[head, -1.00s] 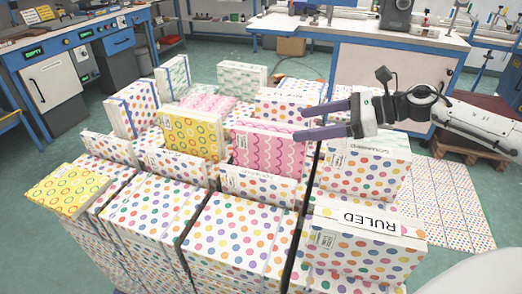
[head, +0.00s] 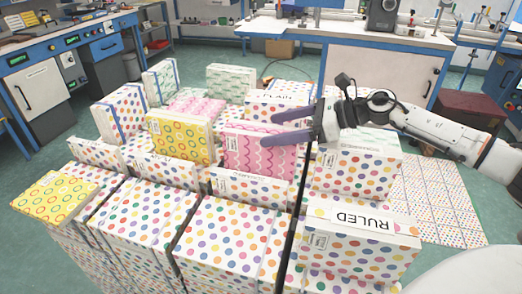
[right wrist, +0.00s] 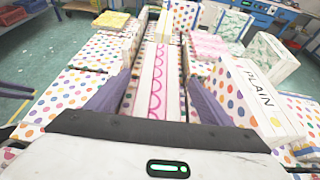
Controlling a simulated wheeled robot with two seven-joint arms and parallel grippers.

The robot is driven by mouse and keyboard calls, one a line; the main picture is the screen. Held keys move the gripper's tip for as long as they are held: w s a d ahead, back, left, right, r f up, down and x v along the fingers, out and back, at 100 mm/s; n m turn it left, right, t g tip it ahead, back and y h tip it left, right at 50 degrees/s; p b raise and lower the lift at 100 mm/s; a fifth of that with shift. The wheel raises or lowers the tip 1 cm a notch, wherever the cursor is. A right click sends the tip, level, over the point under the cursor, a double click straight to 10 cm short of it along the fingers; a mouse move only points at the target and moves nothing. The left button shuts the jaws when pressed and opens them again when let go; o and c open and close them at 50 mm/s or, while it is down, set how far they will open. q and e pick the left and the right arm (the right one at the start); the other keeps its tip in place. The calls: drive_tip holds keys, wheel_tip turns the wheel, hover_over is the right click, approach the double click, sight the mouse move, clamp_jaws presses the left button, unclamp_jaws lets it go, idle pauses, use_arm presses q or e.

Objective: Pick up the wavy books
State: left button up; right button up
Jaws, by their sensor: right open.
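A pink wavy book (head: 258,155) stands upright among the dotted boxes in the middle of the head view. A second pink wavy book (head: 197,107) lies flat behind it, farther left. My right gripper (head: 267,129) reaches in from the right, with its two purple fingers open near the top of the upright wavy book. In the right wrist view, the pink wavy pattern (right wrist: 158,78) shows between the spread fingers (right wrist: 158,70). I cannot tell whether the fingers touch the book. My left gripper is not in view.
A yellow ringed book (head: 180,138) stands just left of the upright wavy book. Another yellow book (head: 52,197) lies at the left front. A book marked RULED (head: 350,240) and a book marked PLAIN (right wrist: 255,100) stand close by. Blue-framed benches surround the stack.

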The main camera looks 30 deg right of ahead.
sight(264, 129)
drive_tip(key=p+x, duration=0.1)
drive_tip(key=x, duration=0.4)
drive_tip(key=shift+c, duration=0.4)
drive_tip(key=shift+s, duration=0.1)
clamp_jaws()
drive_tip(key=shift+r, duration=0.3)
